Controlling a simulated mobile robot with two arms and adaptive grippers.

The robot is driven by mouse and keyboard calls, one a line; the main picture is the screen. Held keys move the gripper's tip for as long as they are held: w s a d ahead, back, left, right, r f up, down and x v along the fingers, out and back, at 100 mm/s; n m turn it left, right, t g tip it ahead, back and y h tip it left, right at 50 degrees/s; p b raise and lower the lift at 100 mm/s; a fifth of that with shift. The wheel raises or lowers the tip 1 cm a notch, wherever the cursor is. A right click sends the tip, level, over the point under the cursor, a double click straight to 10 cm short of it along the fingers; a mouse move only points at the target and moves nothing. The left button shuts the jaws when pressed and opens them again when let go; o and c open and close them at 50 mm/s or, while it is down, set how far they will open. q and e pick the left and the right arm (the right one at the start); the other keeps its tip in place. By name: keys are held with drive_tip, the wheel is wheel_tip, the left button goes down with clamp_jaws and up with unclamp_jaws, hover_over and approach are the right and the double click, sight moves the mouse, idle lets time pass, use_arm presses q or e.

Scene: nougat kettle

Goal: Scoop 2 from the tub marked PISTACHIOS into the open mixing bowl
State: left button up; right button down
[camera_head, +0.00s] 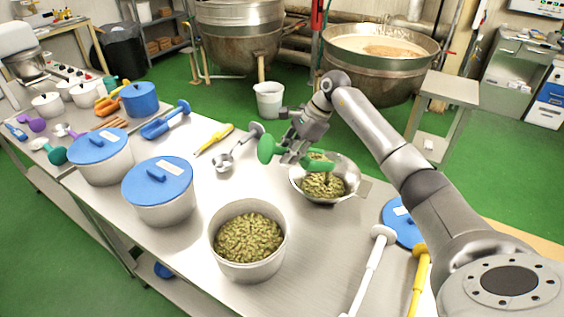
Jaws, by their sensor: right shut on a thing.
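The open white tub (250,270) stands at the front middle of the steel table, filled with green pistachio-like pieces (248,236); I cannot read a mark on it. The steel mixing bowl (347,171) sits behind and to its right, open, with a heap of similar green pieces (322,185) inside. My right gripper (297,152) is shut on a green scoop (319,163). The scoop's head is over the bowl's back left part, and its rounded green end (268,148) points left. Whether the scoop holds anything is unclear. My left gripper is out of view.
Two blue-lidded tubs (158,210) (103,170) stand at the left. Measuring scoops (222,162), a yellow tool (215,138) and a blue scoop (165,123) lie behind. A loose blue lid (398,225), a white-handled tool (370,268) and a yellow-handled tool (420,275) lie at the right.

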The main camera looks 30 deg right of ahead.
drive_tip(key=s+d+r+m+t+y+b, duration=0.1)
drive_tip(key=d+r+y+b, duration=0.5)
drive_tip(key=d+y, duration=0.2)
drive_tip(key=shift+d+r+t+b, duration=0.25)
drive_tip(key=shift+r+t+b, duration=0.05)
drive_tip(key=shift+r, duration=0.05)
drive_tip(key=shift+r, duration=0.1)
idle(0.5)
wheel_tip(320, 180, up, 5)
drive_tip(key=g+h+p, duration=0.1)
drive_tip(key=h+p, duration=0.5)
drive_tip(key=n+g+h+p, duration=0.1)
drive_tip(key=h+p, duration=0.5)
drive_tip(key=p, duration=0.1)
drive_tip(key=shift+n+h, duration=0.3)
drive_tip(key=shift+h, duration=0.1)
drive_tip(key=shift+s, duration=0.1)
